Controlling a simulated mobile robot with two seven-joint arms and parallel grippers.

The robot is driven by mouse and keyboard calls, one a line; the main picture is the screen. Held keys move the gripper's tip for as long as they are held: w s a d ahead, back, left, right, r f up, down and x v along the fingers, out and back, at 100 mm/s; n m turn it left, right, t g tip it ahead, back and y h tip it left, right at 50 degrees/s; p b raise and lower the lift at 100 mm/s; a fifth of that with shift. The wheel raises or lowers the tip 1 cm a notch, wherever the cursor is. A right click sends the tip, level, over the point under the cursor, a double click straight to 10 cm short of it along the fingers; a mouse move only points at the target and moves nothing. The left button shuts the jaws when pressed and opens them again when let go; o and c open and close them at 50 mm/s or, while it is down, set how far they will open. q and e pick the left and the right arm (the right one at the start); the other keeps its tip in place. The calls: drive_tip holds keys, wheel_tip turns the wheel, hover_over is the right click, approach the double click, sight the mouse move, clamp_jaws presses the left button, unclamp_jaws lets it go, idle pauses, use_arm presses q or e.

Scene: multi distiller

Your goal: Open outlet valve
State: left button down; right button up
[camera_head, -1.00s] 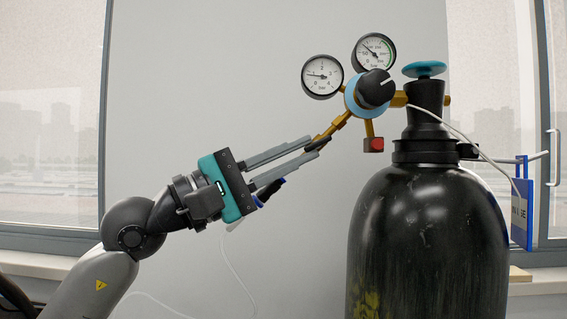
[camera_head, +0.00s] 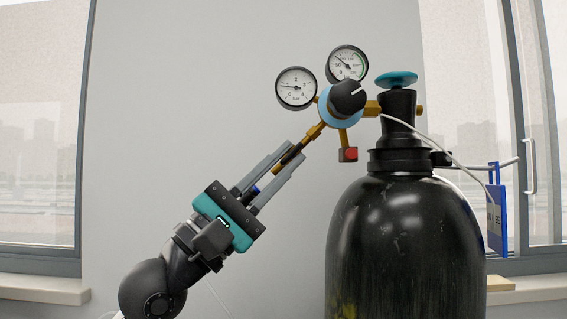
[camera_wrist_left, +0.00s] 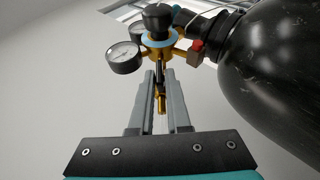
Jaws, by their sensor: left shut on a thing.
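The brass outlet branch (camera_head: 314,131) slants down and left from the regulator (camera_head: 341,104). My left gripper (camera_head: 292,152) is closed around the lower part of this branch, at the outlet valve. In the left wrist view, a dark valve part (camera_wrist_left: 160,70) sits between the two grey fingertips (camera_wrist_left: 159,76), with a brass end (camera_wrist_left: 161,101) below it. The fingers hide most of the valve, so its handle angle is unclear. My right gripper is not in view.
The black gas cylinder (camera_head: 405,240) stands on the right, topped by a teal handwheel (camera_head: 397,79). Two gauges (camera_head: 296,88) and a black knob (camera_head: 348,96) sit above the gripper. A red-faced fitting (camera_head: 349,154) hangs nearby. The wall side at left is clear.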

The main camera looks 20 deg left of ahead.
use_arm(q)
drive_tip(key=shift+d+f, duration=0.1)
drive_tip(key=shift+f, duration=0.05)
drive_tip(key=c, duration=0.9)
unclamp_jaws()
drive_tip(key=shift+s+a, duration=0.1)
drive_tip(key=shift+a, duration=0.1)
drive_tip(key=shift+s+a+f, duration=0.1)
drive_tip(key=shift+f, duration=0.05)
drive_tip(key=b+v, duration=0.7)
drive_tip(key=v, duration=0.7)
drive_tip(key=shift+s+a, duration=0.2)
drive_tip(key=shift+s, duration=0.05)
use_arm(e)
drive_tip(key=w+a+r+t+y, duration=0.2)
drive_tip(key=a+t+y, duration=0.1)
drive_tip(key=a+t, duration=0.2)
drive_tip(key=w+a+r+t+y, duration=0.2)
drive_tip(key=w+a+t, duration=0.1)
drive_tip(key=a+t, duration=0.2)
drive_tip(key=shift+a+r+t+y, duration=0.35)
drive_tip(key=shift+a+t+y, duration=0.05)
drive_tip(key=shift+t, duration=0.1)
